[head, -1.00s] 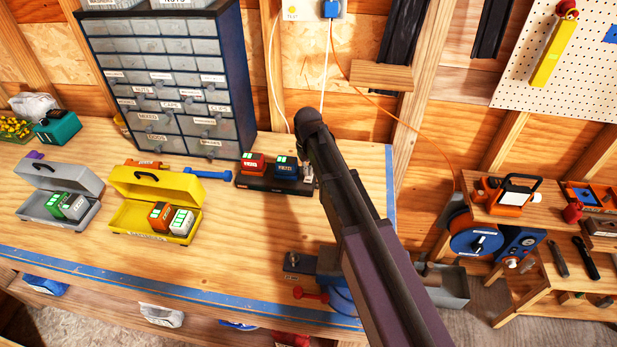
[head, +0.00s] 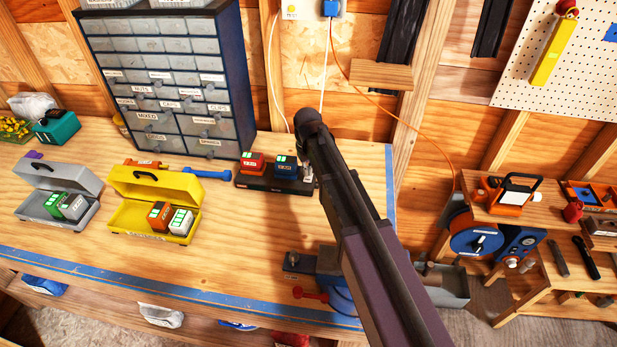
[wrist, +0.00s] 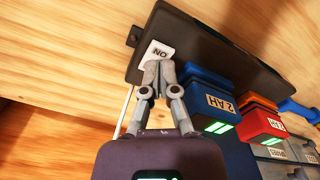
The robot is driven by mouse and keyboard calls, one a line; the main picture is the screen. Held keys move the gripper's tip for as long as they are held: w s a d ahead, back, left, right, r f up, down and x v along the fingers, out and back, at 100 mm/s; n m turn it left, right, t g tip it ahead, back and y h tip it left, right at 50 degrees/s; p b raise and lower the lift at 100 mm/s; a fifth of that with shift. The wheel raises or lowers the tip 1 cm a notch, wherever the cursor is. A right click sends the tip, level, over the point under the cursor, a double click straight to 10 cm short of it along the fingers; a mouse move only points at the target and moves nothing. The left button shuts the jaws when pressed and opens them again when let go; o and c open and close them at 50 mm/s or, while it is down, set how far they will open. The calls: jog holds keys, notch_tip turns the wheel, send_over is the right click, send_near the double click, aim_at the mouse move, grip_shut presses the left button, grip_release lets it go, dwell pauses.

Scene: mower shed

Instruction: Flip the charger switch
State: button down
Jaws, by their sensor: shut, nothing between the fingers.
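The black charger (head: 277,188) stands on the workbench in the head view, with a red battery (head: 252,163) and a blue battery (head: 285,167) side by side on it. In the wrist view the dark charger base (wrist: 200,35) runs across the top. Its white switch (wrist: 160,49), marked ON, is at the charger's end beside the blue battery (wrist: 207,92). My gripper (wrist: 158,66) is shut and empty, its fingertips at the switch's lower edge and covering part of it. I cannot tell whether they touch. In the head view my arm hides most of the gripper.
A yellow toolbox (head: 128,215) and a grey toolbox (head: 40,212), both open with batteries inside, stand left on the bench. A drawer cabinet (head: 245,90) stands behind. A blue vise (head: 335,290) is near the front edge.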

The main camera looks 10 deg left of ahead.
aim_at(308, 180)
jog(key=shift+f+b, duration=1.15)
jog(key=shift+f, duration=0.05)
dwell(1.1)
jog(key=shift+r, duration=0.1)
jog(key=shift+r+p, duration=3.45)
jog(key=shift+p, duration=0.1)
jog(key=s+d+f+m+b, duration=0.1)
jog(key=s+d, duration=0.4)
jog(key=d, duration=0.6)
jog(key=s+d+f+m+b, duration=0.2)
jog(key=s+d+m, duration=0.1)
jog(key=d, duration=0.8)
jog(key=s+d+f+m+b, duration=0.2)
jog(key=s+d, duration=0.4)
jog(key=d, duration=0.5)
jog(key=shift+s+m, duration=0.3)
